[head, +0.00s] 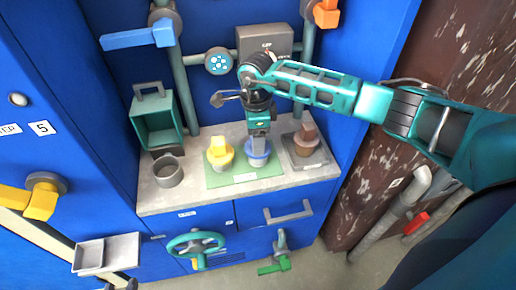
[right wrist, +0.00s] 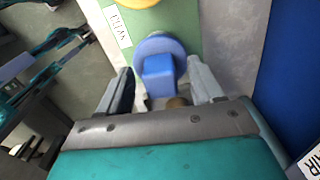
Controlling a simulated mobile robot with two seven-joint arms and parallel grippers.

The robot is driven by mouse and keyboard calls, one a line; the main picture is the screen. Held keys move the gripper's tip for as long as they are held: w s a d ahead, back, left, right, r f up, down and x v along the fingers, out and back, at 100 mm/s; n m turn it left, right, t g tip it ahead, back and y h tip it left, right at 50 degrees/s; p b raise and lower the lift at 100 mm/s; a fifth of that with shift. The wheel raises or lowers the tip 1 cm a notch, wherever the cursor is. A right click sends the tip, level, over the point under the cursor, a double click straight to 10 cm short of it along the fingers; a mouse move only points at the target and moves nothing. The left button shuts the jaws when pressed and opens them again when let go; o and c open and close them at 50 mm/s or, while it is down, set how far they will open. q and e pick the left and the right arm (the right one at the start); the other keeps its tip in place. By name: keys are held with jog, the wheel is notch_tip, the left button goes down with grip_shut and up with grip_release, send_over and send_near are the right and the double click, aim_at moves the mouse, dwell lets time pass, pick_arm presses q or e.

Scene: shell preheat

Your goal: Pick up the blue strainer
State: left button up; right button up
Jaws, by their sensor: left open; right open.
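The blue strainer (head: 258,158) stands upright on a green mat (head: 220,180) on the counter, between a yellow and a brown one. In the right wrist view, the blue strainer (right wrist: 158,52) shows a round top and a block-like handle. My right gripper (head: 260,135) comes in from the right and points down over it, hiding its handle in the head view. In the right wrist view, my right gripper (right wrist: 160,78) is open, with one finger on each side of the handle and visible gaps. My left gripper is not in view.
The yellow strainer (head: 219,150) stands close left on the green mat. The brown strainer (head: 306,138) stands close right on a grey mat. A grey cup (head: 167,172) and a green open box (head: 158,122) are further left.

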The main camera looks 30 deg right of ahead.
jog(key=shift+f, duration=0.25)
grip_shut()
dwell(0.4)
